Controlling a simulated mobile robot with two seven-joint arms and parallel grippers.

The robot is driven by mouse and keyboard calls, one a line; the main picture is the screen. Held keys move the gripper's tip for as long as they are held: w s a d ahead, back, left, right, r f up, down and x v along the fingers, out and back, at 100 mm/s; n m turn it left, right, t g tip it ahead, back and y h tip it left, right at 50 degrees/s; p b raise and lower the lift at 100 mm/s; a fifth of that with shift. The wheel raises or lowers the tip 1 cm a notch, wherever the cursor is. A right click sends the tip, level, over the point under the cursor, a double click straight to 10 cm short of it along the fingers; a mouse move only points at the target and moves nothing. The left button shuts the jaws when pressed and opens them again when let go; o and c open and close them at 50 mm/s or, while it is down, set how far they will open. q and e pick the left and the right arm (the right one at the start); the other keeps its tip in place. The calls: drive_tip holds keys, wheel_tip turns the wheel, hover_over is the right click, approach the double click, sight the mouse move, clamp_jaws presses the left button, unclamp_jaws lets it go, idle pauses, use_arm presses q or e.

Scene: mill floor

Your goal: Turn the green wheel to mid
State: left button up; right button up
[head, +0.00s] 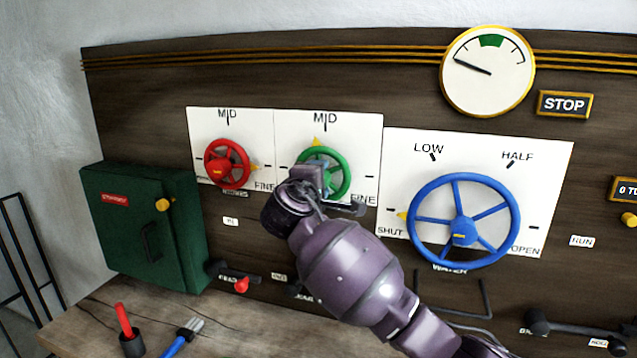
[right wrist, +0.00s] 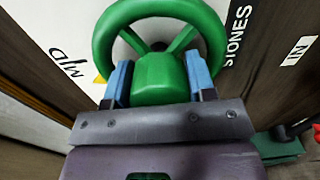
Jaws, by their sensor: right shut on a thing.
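The green wheel (head: 338,163) is mounted on the right half of a white dial plate, with MID (head: 325,118) printed above it. Its yellow pointer (head: 317,142) points up, close to the MID mark and seemingly a little left of it. My right gripper (head: 313,178) covers the wheel's lower left part and hub. In the right wrist view, its blue fingertips (right wrist: 160,82) are on both sides of the green hub, inside the rim (right wrist: 155,8), and shut on it. My left gripper is not in view.
A red wheel (head: 213,152) is to the left, its pointer near FINE. A larger blue wheel (head: 421,249) is to the right, its pointer at SHUT. A dark green box (head: 185,240) sticks out at left. A workbench (head: 80,325) below holds a red-handled tool in a cup and a blue-handled tool.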

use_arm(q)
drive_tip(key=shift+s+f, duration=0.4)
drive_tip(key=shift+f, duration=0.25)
use_arm(e)
drive_tip(key=shift+f+m, duration=0.15)
drive_tip(key=shift+m, duration=0.95)
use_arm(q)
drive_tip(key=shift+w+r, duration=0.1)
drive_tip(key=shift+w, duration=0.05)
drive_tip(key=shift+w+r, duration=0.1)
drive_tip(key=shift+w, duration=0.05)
use_arm(e)
drive_tip(key=o, duration=0.9)
